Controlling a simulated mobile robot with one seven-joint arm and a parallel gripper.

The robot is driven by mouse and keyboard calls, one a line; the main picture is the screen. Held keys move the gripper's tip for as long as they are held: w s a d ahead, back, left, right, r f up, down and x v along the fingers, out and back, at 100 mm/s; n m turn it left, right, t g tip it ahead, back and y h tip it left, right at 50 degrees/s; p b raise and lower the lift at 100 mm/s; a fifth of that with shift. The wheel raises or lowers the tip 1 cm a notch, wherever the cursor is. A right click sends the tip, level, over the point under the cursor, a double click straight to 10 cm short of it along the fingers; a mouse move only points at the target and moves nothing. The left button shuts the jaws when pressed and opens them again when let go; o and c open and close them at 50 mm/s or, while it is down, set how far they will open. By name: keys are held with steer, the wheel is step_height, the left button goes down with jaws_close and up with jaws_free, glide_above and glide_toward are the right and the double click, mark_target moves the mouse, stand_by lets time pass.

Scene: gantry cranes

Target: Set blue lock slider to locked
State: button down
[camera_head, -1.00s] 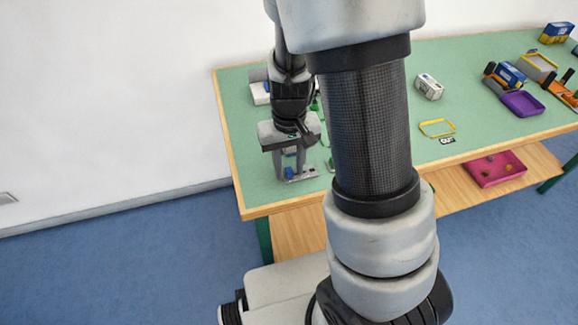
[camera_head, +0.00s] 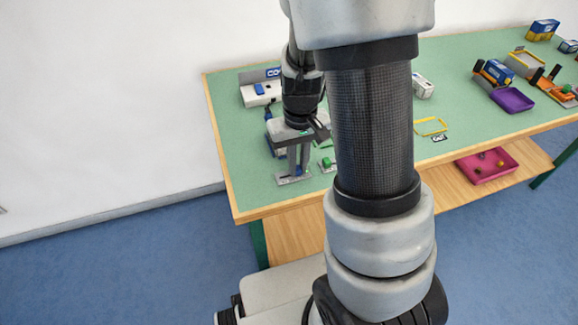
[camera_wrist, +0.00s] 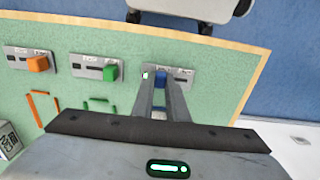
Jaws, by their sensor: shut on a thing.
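The blue lock slider (camera_wrist: 160,78) has a blue knob on a grey plate (camera_wrist: 184,76) near the table's edge. In the wrist view, my gripper (camera_wrist: 161,88) comes down over the plate, its two fingers closed around the blue knob. A small bright spot shows on the plate left of the knob. In the head view the plate (camera_head: 290,181) lies flat under my gripper (camera_head: 298,174), and the fingers hide the knob. The knob's exact place along its slot is partly hidden.
A green slider (camera_wrist: 110,73) and an orange slider (camera_wrist: 37,63) sit on similar plates in a row. A white device with a blue part (camera_head: 260,90) stands at the back left. A purple tray (camera_head: 512,100) and a yellow frame (camera_head: 431,127) lie farther right.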

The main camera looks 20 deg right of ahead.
mark_target(299, 167)
steer(key=shift+d, duration=0.2)
steer(key=c, duration=1.7)
jaws_free()
step_height(299, 167, up, 18)
steer(key=p, duration=0.5)
steer(key=shift+f, duration=0.25)
steer(key=s+a+r+t, duration=0.2)
steer(key=s+r+t, duration=0.1)
steer(key=s+r, duration=0.3)
steer(key=s+a+r+t, duration=0.3)
steer(key=s+r, duration=0.3)
steer(key=s, duration=0.1)
steer(key=r+p, duration=1.5)
steer(key=p, duration=0.1)
steer(key=shift+w+d+r, duration=0.1)
steer(key=shift+w+r, duration=0.2)
steer(key=shift+r, duration=0.05)
